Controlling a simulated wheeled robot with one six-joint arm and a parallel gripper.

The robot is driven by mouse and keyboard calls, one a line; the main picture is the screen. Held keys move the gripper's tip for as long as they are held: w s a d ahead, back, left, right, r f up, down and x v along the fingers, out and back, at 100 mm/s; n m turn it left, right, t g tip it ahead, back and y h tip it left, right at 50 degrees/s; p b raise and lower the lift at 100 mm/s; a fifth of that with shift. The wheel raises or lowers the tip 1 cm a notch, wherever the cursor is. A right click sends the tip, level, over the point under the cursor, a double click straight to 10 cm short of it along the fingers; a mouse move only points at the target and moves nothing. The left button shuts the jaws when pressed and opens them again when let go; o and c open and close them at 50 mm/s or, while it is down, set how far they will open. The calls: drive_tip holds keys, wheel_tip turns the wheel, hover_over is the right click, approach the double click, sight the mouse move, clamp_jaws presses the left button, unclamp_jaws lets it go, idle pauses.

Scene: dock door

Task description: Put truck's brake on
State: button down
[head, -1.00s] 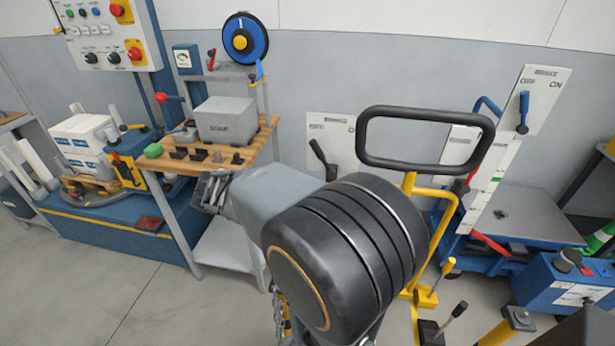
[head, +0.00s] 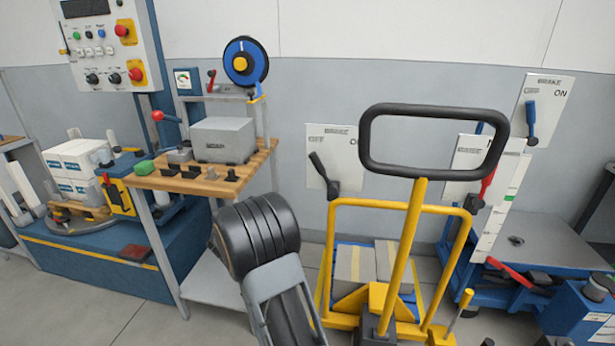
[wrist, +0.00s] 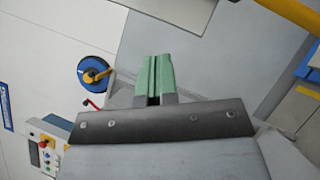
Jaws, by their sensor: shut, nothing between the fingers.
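The yellow truck (head: 416,240) stands in the middle of the head view, with a black loop handle (head: 435,107) and boxes on its deck. Behind it, left of its mast, a white brake plate (head: 347,150) carries a black lever (head: 322,172). That lever leans up and left, toward the OFF side; the ON lettering is partly hidden by the handle. My gripper shows in the wrist view (wrist: 158,80), its green fingers shut and empty. In the head view the fingers are hidden behind my arm. No lever shows at the fingertips.
Another brake plate (head: 545,100) has a blue lever (head: 530,122); a third plate (head: 468,155) has a red lever (head: 487,185). A blue lift table (head: 540,250) stands right. A wooden-topped bench (head: 200,180) and control panel (head: 110,45) stand left.

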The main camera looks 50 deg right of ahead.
approach(322, 172)
drive_tip(key=w+d, duration=0.5)
drive_tip(key=w, duration=0.1)
drive_tip(key=shift+s+d+r+b, duration=0.15)
drive_tip(key=shift+s+d+r, duration=0.25)
drive_tip(key=shift+s+r, duration=0.25)
drive_tip(key=shift+s+d+r+b, duration=0.15)
drive_tip(key=shift+s+d+r, duration=0.25)
drive_tip(key=shift+s+r, duration=0.25)
